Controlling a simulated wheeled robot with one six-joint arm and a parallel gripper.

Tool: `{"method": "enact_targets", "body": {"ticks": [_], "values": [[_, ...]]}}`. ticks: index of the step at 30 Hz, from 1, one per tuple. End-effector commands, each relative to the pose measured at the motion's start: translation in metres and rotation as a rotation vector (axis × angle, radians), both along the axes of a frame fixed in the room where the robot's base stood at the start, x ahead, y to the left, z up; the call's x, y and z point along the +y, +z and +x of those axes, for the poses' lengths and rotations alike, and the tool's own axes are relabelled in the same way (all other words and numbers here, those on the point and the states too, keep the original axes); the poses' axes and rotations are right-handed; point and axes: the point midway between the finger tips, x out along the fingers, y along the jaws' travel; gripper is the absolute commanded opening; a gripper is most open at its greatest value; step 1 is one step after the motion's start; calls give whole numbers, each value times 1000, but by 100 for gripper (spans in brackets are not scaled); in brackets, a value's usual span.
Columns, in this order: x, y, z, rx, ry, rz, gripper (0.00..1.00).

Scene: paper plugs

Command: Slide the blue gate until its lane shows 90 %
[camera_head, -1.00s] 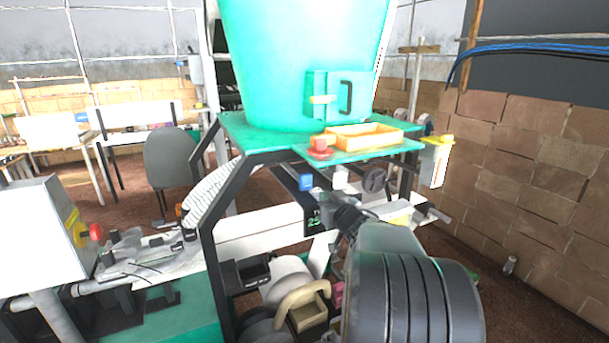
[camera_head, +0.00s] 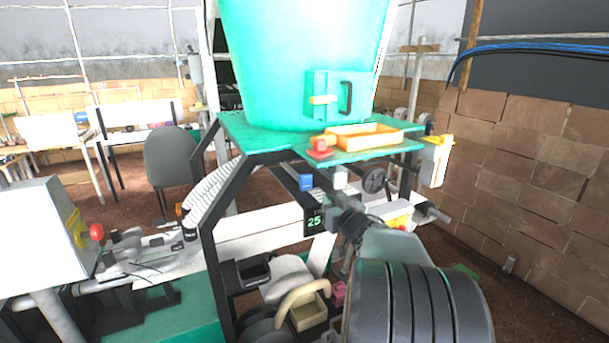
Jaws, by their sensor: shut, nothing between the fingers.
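The blue gate (camera_head: 306,182) is a small blue block on the dark sloping frame below the green shelf. A small dark display (camera_head: 315,221) below it reads 25 in green digits; the line above is only partly readable. My gripper (camera_head: 346,216) is dark and small in view, just right of the display and to the lower right of the blue gate. It appears apart from the gate. It is shut with nothing seen in it, and its fingertips are hard to make out. My arm covers part of the machine behind it.
A white block (camera_head: 341,179) and a dark handwheel (camera_head: 374,181) sit right of the blue gate. The green shelf (camera_head: 262,139) above carries an orange tray (camera_head: 365,141) and a red block (camera_head: 320,153). Black frame posts (camera_head: 211,255) stand at left.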

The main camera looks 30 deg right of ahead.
Motion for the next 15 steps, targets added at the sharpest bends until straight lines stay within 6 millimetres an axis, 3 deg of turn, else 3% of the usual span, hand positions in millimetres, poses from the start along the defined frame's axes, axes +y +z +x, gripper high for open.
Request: {"method": "enact_targets", "body": {"ticks": [15], "values": [[1,0,-8,1,-1,1,0]]}}
